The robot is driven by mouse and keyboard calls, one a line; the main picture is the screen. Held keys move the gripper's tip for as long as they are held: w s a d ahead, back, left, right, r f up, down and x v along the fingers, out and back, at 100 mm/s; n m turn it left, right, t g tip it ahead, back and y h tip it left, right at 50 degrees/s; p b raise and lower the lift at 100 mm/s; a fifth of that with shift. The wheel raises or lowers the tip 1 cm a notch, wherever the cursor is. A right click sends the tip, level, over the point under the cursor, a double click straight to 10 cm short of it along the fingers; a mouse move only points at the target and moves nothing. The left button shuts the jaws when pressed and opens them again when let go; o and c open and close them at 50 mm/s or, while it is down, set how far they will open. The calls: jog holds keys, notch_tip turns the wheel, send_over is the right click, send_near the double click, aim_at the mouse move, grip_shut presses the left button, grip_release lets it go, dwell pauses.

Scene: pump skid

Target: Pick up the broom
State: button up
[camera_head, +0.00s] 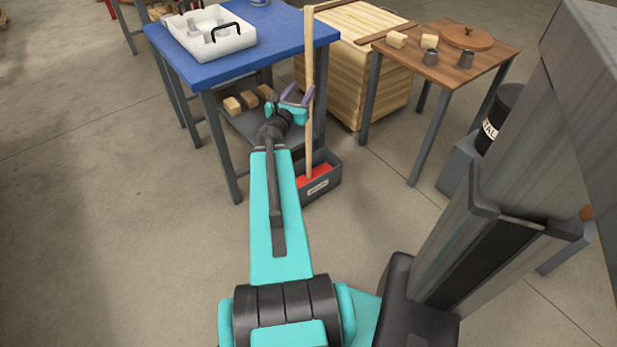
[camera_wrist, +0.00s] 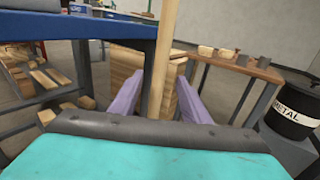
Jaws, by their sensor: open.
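The broom (camera_head: 309,75) stands upright, its pale wooden handle rising past the blue table's edge. Its red lower end (camera_head: 315,172) sits in a grey bin on the floor. My gripper (camera_head: 298,95) is at the handle, well above the bin, with its purple fingers apart. In the wrist view the handle (camera_wrist: 162,55) passes between the two purple fingers of my gripper (camera_wrist: 158,95), nearer the left one. I cannot tell whether either finger touches it. The broom's lower end is hidden in the wrist view.
The blue table (camera_head: 270,40) stands close to the left of the handle, with a white tray (camera_head: 212,32) on top and wooden blocks on its lower shelf. A wooden crate (camera_head: 350,60) and a brown table (camera_head: 440,70) stand behind and right. A dark metal drum (camera_wrist: 292,110) is at far right.

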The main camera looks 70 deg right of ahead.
aim_at(307, 81)
jog(key=b, duration=0.3)
jog(key=shift+d+f, duration=0.1)
jog(key=shift+d, duration=0.15)
jog(key=d+b, duration=0.3)
jog(key=shift+w, duration=0.1)
jog(key=shift+d, duration=1.35)
jog(key=shift+d, duration=0.1)
jog(key=shift+d+f+b, duration=0.1)
jog(key=shift+d+b, duration=0.75)
jog(key=shift+d, duration=1.65)
